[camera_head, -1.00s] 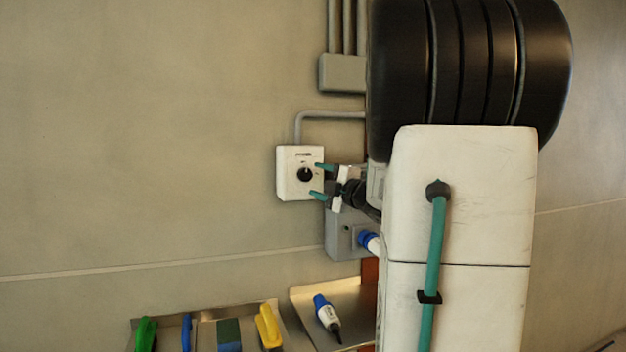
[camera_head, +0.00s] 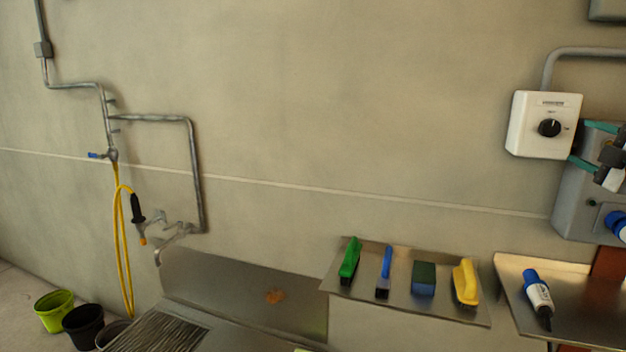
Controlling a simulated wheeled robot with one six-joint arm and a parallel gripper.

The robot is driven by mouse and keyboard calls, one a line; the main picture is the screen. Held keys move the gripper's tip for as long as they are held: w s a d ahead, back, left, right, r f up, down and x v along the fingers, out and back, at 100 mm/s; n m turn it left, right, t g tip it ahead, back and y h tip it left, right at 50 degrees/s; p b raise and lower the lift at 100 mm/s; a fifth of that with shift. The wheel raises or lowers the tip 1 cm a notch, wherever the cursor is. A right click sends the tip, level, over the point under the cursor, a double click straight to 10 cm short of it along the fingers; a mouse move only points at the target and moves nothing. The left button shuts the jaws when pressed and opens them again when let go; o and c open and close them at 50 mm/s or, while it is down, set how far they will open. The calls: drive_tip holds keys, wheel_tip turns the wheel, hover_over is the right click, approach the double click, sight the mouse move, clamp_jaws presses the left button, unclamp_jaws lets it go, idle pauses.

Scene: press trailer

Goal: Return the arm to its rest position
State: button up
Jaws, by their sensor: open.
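My gripper (camera_head: 590,144) shows at the right edge of the head view, with two teal fingers spread apart and nothing between them. I cannot tell whether a fingertip touches the white box. The rest of my arm is outside the picture.
A shelf (camera_head: 400,289) holds several brushes and a sponge. A second shelf (camera_head: 579,310) holds a blue and white tool (camera_head: 538,297). A metal sink (camera_head: 245,300), yellow hose (camera_head: 118,250) and buckets (camera_head: 55,310) stand left. The upper middle wall is bare.

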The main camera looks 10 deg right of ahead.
drive_tip(key=s+d+f+m+g+h, duration=0.5)
drive_tip(key=d+f+m+g+h, duration=0.25)
drive_tip(key=m, duration=0.25)
drive_tip(key=s+a+f+m+g+y, duration=0.2)
drive_tip(key=s+a+f+m+g, duration=0.1)
drive_tip(key=a+f+m+g, duration=0.35)
drive_tip(key=s+a+f+g+y, duration=0.1)
drive_tip(key=s+a+f+y, duration=0.1)
drive_tip(key=a, duration=1.1)
drive_tip(key=s+a+f+n+g+y, duration=0.1)
drive_tip(key=s+a+y, duration=0.3)
drive_tip(key=a, duration=0.9)
drive_tip(key=s+a+f+n+g+y, duration=0.1)
drive_tip(key=s+a+f+g+y, duration=0.1)
drive_tip(key=a, duration=1.1)
drive_tip(key=shift+s+a+f+y, duration=0.2)
drive_tip(key=shift+s+f+y, duration=0.3)
drive_tip(key=shift+s, duration=0.5)
